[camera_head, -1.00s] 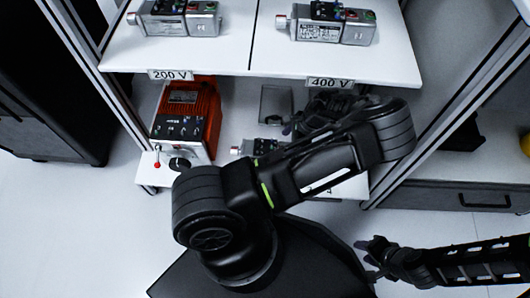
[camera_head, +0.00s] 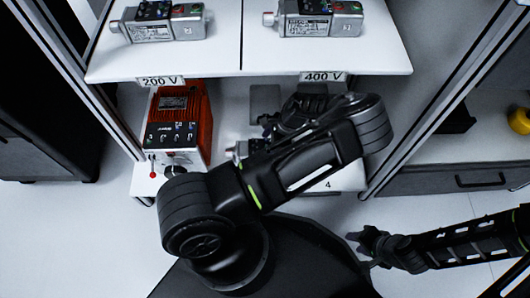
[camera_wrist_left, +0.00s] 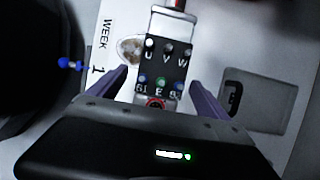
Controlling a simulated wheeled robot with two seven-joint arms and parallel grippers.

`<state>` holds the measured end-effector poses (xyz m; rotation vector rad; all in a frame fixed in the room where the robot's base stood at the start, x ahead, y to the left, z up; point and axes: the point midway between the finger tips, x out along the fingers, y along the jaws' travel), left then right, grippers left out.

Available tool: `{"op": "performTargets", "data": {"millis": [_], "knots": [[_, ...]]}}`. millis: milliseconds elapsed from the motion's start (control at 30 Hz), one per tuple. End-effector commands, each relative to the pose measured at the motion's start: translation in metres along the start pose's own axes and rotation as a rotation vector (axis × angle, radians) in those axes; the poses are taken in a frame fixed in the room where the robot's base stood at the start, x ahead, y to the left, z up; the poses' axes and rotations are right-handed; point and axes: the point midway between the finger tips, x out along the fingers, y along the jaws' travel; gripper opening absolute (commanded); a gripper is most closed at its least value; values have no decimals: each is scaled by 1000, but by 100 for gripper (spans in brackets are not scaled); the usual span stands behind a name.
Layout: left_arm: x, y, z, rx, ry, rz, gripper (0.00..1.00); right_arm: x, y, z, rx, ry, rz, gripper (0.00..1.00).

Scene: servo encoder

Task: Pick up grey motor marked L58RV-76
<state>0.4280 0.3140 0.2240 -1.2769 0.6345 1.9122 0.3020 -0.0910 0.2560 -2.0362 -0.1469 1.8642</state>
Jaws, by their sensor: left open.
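A grey motor lies on the lower shelf, partly hidden by my left arm in the head view (camera_head: 240,150). In the left wrist view a motor's dark terminal face (camera_wrist_left: 163,62), with U, V, W and E letters, lies between the fingers of my left gripper (camera_wrist_left: 162,80). The fingers are open, one on each side, with visible gaps. Two other grey motors stand on the upper shelf, one at left (camera_head: 165,22) and one at right (camera_head: 318,18). The marking L58RV-76 is not readable on any. My right gripper (camera_head: 358,244) looks open and empty, off the shelf.
A red-orange unit (camera_head: 180,125) stands left on the lower shelf. The upper shelf (camera_head: 250,66), with 200 V and 400 V labels, overhangs the lower one. A grey plate (camera_wrist_left: 255,100) lies right of the motor in the wrist view. Uprights flank the shelves.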

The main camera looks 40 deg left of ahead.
Motion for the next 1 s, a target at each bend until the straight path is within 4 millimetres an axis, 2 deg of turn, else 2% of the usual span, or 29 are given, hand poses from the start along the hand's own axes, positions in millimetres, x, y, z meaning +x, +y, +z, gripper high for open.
{"op": "performTargets", "data": {"millis": [333, 700, 1000], "knots": [[5, 0, 0, 0, -1, -1, 89, 3, 1, 0, 0, 1, 0, 36], [52, -1, -4, 1, -1, -1, 89, 31, 9, -2, 1, 13, 0, 36], [53, -1, -3, 0, 1, -2, 89, 30, 9, -3, 1, 16, 0, 36]]}}
